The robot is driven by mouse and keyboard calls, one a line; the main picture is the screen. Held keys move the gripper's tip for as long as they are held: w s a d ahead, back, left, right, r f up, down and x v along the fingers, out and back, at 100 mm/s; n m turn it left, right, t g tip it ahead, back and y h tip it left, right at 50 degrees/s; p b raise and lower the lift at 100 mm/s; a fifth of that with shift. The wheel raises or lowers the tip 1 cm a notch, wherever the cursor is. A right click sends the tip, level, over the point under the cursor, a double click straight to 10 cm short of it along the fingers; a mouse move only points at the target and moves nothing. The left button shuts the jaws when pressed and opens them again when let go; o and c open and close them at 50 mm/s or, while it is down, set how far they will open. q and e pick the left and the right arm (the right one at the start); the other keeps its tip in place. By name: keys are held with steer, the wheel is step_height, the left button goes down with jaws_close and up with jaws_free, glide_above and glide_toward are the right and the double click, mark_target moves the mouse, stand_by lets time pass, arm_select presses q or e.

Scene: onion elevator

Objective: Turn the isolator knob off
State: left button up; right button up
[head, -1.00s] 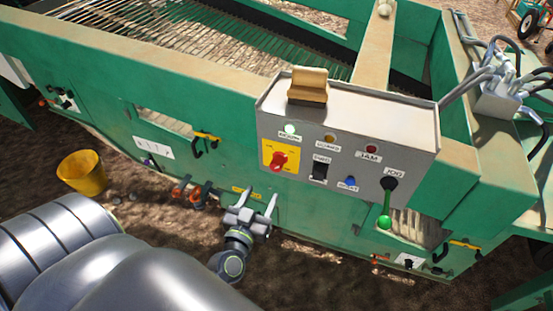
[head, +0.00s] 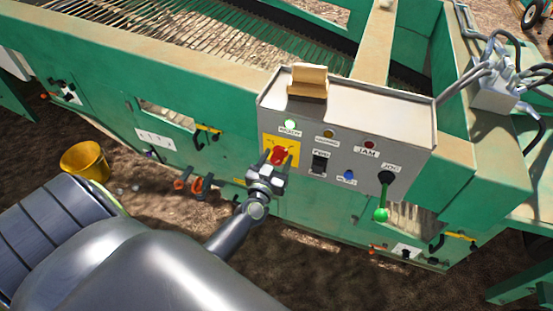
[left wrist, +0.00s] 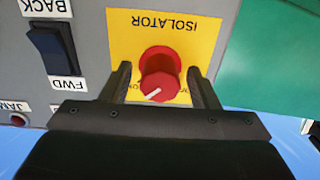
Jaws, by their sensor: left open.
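The red isolator knob (head: 278,155) sits on a yellow plate (head: 293,143) at the left of the grey control box. My left gripper (head: 277,163) is open at the knob, coming from below in the head view. In the left wrist view the knob (left wrist: 158,78) lies between the two dark fingers of my left gripper (left wrist: 162,85), one on each side. The white pointer line on the knob points down and left in that view. Whether the fingers touch the knob I cannot tell. My right gripper is not in view.
The control box (head: 345,108) also carries a black switch (head: 319,163), a blue button (head: 348,174) and a green-ended jog lever (head: 381,213). A tan block (head: 307,82) sits on top.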

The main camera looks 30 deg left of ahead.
arm_select(q)
steer(key=c, duration=1)
steer(key=shift+o, duration=0.2)
steer(key=shift+n, duration=0.3)
steer(key=n, duration=0.7)
steer(key=shift+n+p, duration=0.3)
steer(key=n, duration=0.4)
steer(key=shift+f, duration=0.1)
steer(key=n+b, duration=0.1)
steer(key=n, duration=0.4)
steer(key=shift+n, duration=0.5)
